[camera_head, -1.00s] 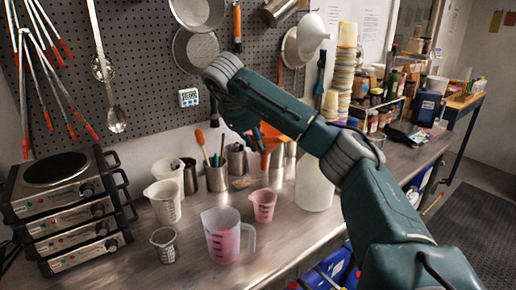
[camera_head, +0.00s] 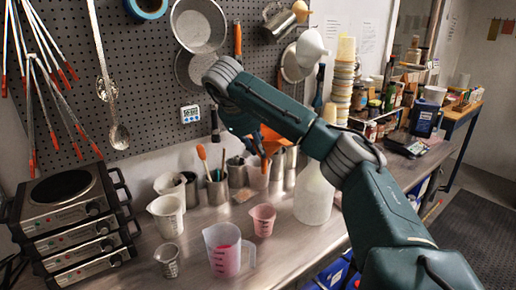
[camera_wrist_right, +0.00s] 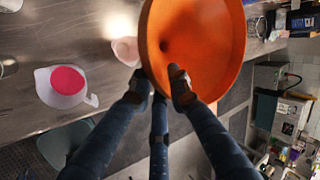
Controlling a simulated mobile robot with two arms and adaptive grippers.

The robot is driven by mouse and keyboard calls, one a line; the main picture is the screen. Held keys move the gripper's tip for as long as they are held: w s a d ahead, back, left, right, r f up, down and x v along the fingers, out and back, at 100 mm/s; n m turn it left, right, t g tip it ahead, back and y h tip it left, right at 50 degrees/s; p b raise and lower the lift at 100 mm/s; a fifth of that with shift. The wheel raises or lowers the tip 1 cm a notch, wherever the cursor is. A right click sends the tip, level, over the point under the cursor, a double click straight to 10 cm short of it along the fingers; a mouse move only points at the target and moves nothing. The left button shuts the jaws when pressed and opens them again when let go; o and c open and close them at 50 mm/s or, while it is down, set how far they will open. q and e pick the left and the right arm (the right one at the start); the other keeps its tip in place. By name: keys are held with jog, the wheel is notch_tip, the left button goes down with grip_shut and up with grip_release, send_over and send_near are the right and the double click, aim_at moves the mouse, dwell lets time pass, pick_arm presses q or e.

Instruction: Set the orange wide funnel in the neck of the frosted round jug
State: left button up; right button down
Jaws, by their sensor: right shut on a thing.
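The orange wide funnel (camera_head: 270,141) is in my right gripper (camera_wrist_right: 158,84), whose fingers close on its rim. In the right wrist view the funnel (camera_wrist_right: 205,45) fills the upper middle, its bowl facing the camera. The frosted round jug (camera_head: 314,196) stands upright on the bench, partly behind my right arm in the head view. My arm hides its neck. The funnel is up and left of the jug in the head picture, held above the bench and apart from it. My left gripper is not in view.
A measuring pitcher with pink contents (camera_head: 222,255), a small pink beaker (camera_head: 263,219) and a white beaker (camera_head: 166,216) stand left of the jug. Metal cups with tools (camera_head: 217,190) line the back. Stacked hot plates (camera_head: 72,225) stand at left; stacked paper cups (camera_head: 343,80) stand behind.

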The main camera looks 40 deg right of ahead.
jog(key=shift+r+p, duration=2.4)
jog(key=shift+r, duration=0.45)
jog(key=shift+f, duration=0.1)
